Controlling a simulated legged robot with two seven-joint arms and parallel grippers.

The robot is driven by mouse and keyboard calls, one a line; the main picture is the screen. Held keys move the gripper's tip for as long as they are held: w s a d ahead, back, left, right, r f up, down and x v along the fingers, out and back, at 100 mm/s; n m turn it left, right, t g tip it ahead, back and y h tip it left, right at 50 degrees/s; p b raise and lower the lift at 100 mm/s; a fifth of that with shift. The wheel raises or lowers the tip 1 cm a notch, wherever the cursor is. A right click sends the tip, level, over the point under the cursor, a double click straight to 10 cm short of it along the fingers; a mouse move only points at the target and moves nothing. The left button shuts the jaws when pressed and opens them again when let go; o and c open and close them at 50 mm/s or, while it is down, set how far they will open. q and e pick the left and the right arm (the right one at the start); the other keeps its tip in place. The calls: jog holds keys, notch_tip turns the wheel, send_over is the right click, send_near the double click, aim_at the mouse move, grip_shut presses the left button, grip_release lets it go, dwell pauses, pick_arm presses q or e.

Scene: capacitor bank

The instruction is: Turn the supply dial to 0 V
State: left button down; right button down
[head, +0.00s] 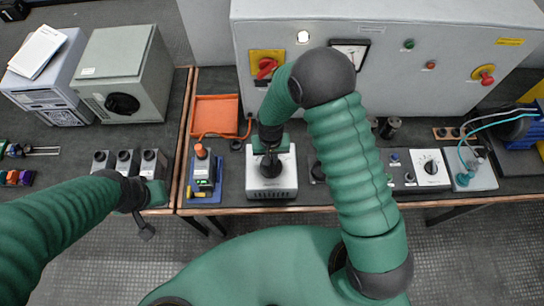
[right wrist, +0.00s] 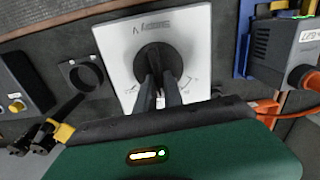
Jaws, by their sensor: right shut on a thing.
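The supply is a white box (head: 284,183) on the bench, in front of my body. Its round black dial (head: 270,168) is on the top face and is partly covered by my right gripper in the head view. In the right wrist view the white panel (right wrist: 193,30) has small markings around the black dial (right wrist: 155,54). My right gripper (right wrist: 158,85) is shut on the dial, with both dark fingers against it. The dial's exact pointer position is hidden. My left gripper (head: 145,228) hangs at the bench's front edge on the left, away from the dial; its fingers are unclear.
A blue-based meter (head: 204,170) with an orange plug stands left of the supply, below an orange tray (head: 215,114). A white dial box (head: 432,168) sits further right. A grey cabinet (head: 400,45) with an emergency stop (head: 485,75) stands behind. Several small black-topped units (head: 125,160) line the left bench.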

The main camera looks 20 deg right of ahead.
jog(key=n, duration=0.6)
jog(key=shift+s+a+n+p, duration=0.3)
jog(key=shift+s+a, duration=0.05)
jog(key=n, duration=0.4)
jog(key=shift+f+n+p, duration=0.1)
jog(key=shift+n+p, duration=0.2)
jog(key=shift+p, duration=0.05)
jog(key=c, duration=1.6)
grip_release()
jog(key=shift+c, duration=0.2)
jog(key=shift+o, duration=0.9)
jog(key=shift+s, duration=0.1)
jog(key=shift+w+r, duration=0.2)
jog(key=shift+r, duration=0.1)
notch_tip(320, 180, up, 16)
jog(key=shift+r+b, duration=0.2)
jog(key=shift+b, duration=0.15)
jog(key=shift+s, duration=0.1)
